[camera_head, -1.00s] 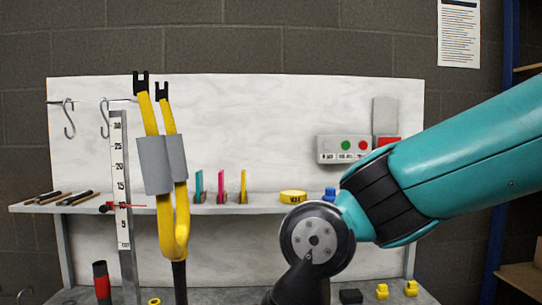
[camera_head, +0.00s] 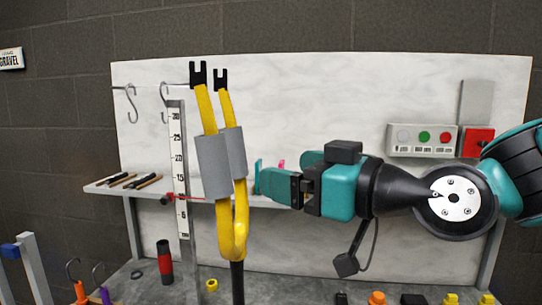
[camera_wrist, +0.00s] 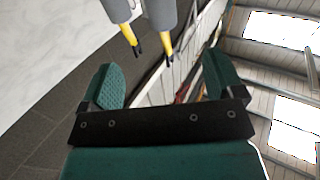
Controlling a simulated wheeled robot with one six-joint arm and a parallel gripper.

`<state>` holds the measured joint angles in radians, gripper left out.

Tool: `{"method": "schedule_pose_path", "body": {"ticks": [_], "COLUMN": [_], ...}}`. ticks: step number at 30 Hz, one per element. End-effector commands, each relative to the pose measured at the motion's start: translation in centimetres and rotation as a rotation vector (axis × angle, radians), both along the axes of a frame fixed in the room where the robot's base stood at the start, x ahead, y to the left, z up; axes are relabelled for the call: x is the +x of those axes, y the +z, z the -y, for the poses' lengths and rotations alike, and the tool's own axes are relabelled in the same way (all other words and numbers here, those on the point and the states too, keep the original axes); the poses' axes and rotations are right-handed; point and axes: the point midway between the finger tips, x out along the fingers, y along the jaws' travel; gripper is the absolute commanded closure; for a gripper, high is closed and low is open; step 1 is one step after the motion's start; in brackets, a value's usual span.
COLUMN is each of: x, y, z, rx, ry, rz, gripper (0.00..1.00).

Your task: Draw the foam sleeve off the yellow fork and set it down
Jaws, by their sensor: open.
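The yellow fork (camera_head: 240,225) stands upright with two prongs and dark forked tips at the top. Grey foam (camera_head: 213,167) wraps around both prongs at mid height, looking like one tube on each; whether they are joined I cannot tell. In the wrist view the grey foam (camera_wrist: 160,14) is at the top edge, with yellow prongs (camera_wrist: 132,34) ending in dark tips. My gripper (camera_head: 261,181) is open and empty, just right of the foam in the head view. In the wrist view my gripper (camera_wrist: 160,75) has its fingers spread, with the foam beyond them.
A shelf (camera_head: 110,189) with pens runs behind the fork. A ruler (camera_head: 178,160) stands left of it, and hooks (camera_head: 131,103) hang from a rod. A red-black cylinder (camera_head: 165,262) stands on the bench. A button box (camera_head: 422,139) is on the panel at right.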

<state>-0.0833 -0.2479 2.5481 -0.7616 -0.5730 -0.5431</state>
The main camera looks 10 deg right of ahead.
Motion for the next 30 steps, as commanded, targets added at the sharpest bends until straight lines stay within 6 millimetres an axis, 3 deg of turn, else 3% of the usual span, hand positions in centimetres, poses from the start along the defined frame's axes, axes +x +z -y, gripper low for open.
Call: {"method": "schedule_pose_path", "body": {"ticks": [25,30], "x": [6.4,8.9], "y": [0.5,0.7], "z": [-5.5,-7.8], "rx": [0.000,-0.001], "ry": [0.002,0.004], "rz": [-0.006,-0.002], "gripper": [0.13,0.13]}}
